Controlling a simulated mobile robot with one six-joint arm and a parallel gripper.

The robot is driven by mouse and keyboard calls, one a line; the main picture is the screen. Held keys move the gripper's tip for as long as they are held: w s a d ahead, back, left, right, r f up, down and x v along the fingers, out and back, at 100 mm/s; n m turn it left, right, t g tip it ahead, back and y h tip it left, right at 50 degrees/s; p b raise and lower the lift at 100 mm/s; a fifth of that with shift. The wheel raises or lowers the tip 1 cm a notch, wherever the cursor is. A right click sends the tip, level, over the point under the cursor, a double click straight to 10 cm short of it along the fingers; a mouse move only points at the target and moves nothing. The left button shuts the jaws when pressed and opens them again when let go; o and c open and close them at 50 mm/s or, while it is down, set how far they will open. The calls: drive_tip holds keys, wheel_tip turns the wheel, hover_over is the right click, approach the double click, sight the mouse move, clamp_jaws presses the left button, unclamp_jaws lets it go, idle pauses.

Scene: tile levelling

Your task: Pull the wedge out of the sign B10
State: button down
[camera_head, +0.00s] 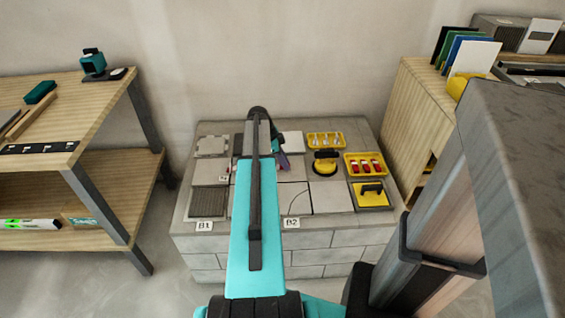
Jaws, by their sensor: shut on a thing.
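My gripper (281,157) is at the back middle of the tiled block, low over the tiles and mostly hidden behind my own turquoise and dark arm. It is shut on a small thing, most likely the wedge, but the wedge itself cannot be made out. I cannot read a sign B10; the spot around the gripper is covered by the arm. Signs B1 (205,226) and B2 (291,223) are readable at the block's front edge. A small tag (223,178) on the left tiles is too small to read.
A wooden bench (90,105) stands left, a wooden cabinet (402,115) right.

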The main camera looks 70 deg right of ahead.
drive_tip(key=shift+s+d, duration=0.1)
drive_tip(key=shift+s, duration=0.15)
drive_tip(key=shift+s+d, duration=0.15)
drive_tip(key=shift+s, duration=0.2)
drive_tip(key=shift+s+d, duration=0.1)
drive_tip(key=shift+s, duration=0.2)
drive_tip(key=shift+r, duration=0.15)
drive_tip(key=shift+r+p, duration=1.65)
drive_tip(key=shift+r, duration=1.25)
